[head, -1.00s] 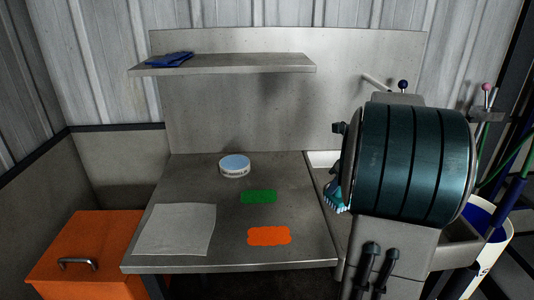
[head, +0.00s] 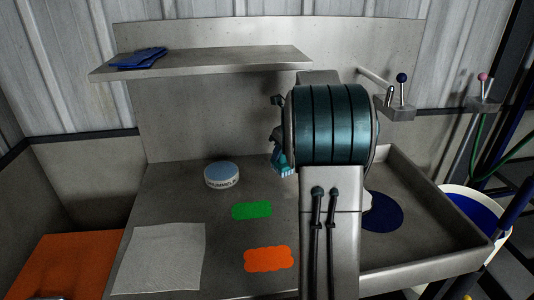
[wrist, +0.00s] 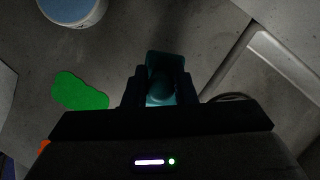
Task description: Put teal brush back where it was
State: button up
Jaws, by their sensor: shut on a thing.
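The teal brush (head: 283,163) shows at the left edge of my arm in the head view, its pale bristles downward. It appears to be above the grey worktop, behind and right of the green patch; its exact height is unclear. My gripper (head: 276,140) is partly hidden by my arm there. In the wrist view my gripper (wrist: 160,88) is shut on the teal brush (wrist: 160,65), whose body sticks out beyond the two dark fingers. The bristles are hidden in that view. The frames do not show which spot the brush came from.
The worktop (head: 220,270) holds a blue-topped round tub (head: 222,175), a green patch (head: 252,211), an orange patch (head: 268,259) and a pale sheet (head: 160,260). A shelf (head: 220,60) with blue cloth is above. A basin (head: 430,225) with a dark blue disc lies right.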

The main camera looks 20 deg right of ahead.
jog(key=shift+w+a+f, duration=0.35)
jog(key=shift+w+f, duration=0.25)
jog(key=shift+w, duration=0.3)
jog(key=shift+w+a+f, duration=0.35)
jog(key=shift+w+f, duration=0.2)
jog(key=shift+w, duration=0.35)
jog(key=shift+w+a+f, duration=0.35)
jog(key=shift+w+f, duration=0.25)
jog(key=shift+w, duration=0.3)
jog(key=shift+f, duration=0.1)
jog(key=o, duration=0.9)
